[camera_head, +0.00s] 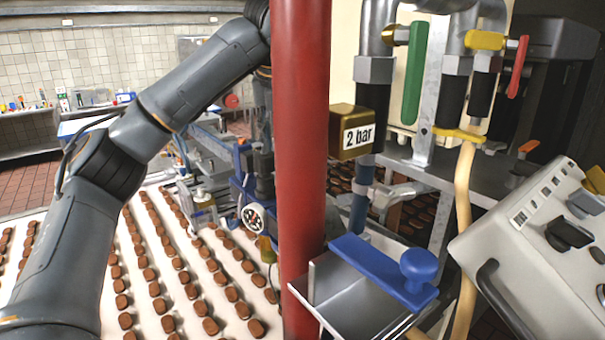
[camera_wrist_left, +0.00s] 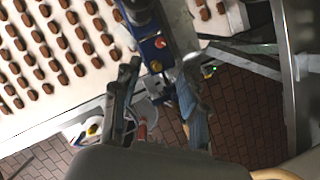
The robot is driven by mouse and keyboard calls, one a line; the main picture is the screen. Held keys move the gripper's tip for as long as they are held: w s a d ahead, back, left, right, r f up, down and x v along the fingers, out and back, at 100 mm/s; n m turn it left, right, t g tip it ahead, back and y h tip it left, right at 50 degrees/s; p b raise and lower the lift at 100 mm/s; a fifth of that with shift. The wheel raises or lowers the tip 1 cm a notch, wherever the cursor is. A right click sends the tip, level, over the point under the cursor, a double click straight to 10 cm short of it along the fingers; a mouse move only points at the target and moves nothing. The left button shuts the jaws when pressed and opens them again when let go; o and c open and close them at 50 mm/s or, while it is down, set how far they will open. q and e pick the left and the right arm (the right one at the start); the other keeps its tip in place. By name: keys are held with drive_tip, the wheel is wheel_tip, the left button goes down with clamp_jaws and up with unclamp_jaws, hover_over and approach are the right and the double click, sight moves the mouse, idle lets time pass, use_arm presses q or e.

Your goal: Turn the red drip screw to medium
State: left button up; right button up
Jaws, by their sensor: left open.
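My left arm reaches in from the left in the head view and bends down behind the red column, where the wrist is partly hidden. In the left wrist view my left gripper (camera_wrist_left: 160,76) is open, its two dark fingers apart and empty. A blue machine part (camera_wrist_left: 155,50) lies just beyond the fingertips. It carries a small red round piece (camera_wrist_left: 160,43). Another small red piece (camera_wrist_left: 142,130) shows between the fingers. I cannot tell which, if either, is the drip screw. The blue machine (camera_head: 238,190) with a round gauge (camera_head: 252,218) shows left of the column.
The red column (camera_head: 302,170) stands upright in front. A conveyor (camera_head: 140,300) carries rows of brown biscuits. On the right are pipes with a green handle (camera_head: 415,72), a "2 bar" box (camera_head: 357,137), a blue-handled tray (camera_head: 385,272) and a grey control box (camera_head: 540,250).

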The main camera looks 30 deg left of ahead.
use_arm(q)
drive_tip(key=f, duration=0.3)
drive_tip(key=shift+w+d+f, duration=0.1)
drive_tip(key=shift+w+f, duration=0.15)
drive_tip(key=shift+f, duration=0.05)
drive_tip(key=x, duration=0.7)
drive_tip(key=shift+w+a+r, duration=0.1)
drive_tip(key=shift+w+a, duration=0.15)
drive_tip(key=shift+w+f, duration=0.15)
drive_tip(key=shift+f, duration=0.2)
drive_tip(key=shift+x, duration=0.8)
drive_tip(key=shift+c, duration=0.7)
drive_tip(key=shift+r, duration=0.1)
clamp_jaws()
use_arm(e)
drive_tip(key=shift+s+d, duration=0.25)
drive_tip(key=shift+d, duration=0.25)
